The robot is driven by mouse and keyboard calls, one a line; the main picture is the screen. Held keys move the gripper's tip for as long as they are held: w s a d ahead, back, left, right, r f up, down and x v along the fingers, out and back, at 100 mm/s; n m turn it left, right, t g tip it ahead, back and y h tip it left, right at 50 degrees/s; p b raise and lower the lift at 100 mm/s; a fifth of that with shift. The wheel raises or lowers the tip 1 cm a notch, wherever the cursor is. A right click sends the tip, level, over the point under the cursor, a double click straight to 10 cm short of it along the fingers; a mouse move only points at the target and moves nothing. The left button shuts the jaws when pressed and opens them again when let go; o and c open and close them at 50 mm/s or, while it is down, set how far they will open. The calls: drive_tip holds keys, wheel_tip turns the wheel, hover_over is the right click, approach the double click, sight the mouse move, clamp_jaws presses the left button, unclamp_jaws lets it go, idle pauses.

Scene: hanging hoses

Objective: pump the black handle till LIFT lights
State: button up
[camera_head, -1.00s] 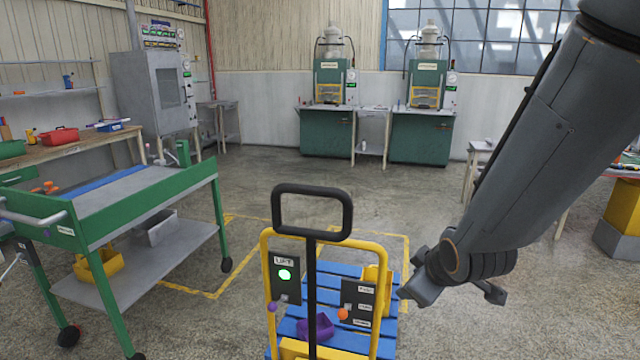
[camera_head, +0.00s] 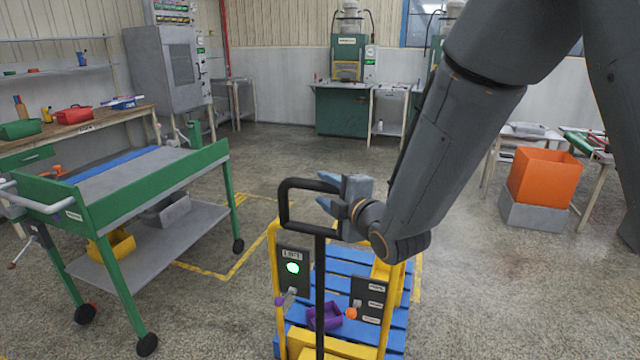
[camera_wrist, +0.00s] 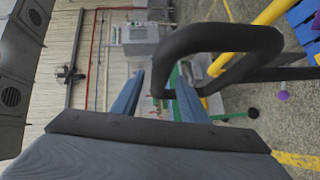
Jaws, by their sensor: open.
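The black handle (camera_head: 284,205) is a rounded loop on a black post, standing upright in front of the yellow-framed lift truck. In the wrist view the handle (camera_wrist: 220,40) crosses close in front of the camera, and its rounded end lies between my two fingers. My gripper (camera_head: 326,192) is open at the upper right of the loop and hides part of it. I cannot tell whether a finger touches the bar. The LIFT panel (camera_head: 293,254) on the frame's left side has its round lamp (camera_head: 292,268) lit green.
A purple bin (camera_head: 324,316) sits on the blue slatted pallet (camera_head: 350,262) behind the frame. A green cart (camera_head: 150,185) stands to the left. An orange crate (camera_head: 545,176) stands on a grey box at right. Floor between pallet and crate is clear.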

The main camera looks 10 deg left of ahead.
drive_tip(key=shift+p+x, duration=0.35)
drive_tip(key=shift+x, duration=1.05)
clamp_jaws()
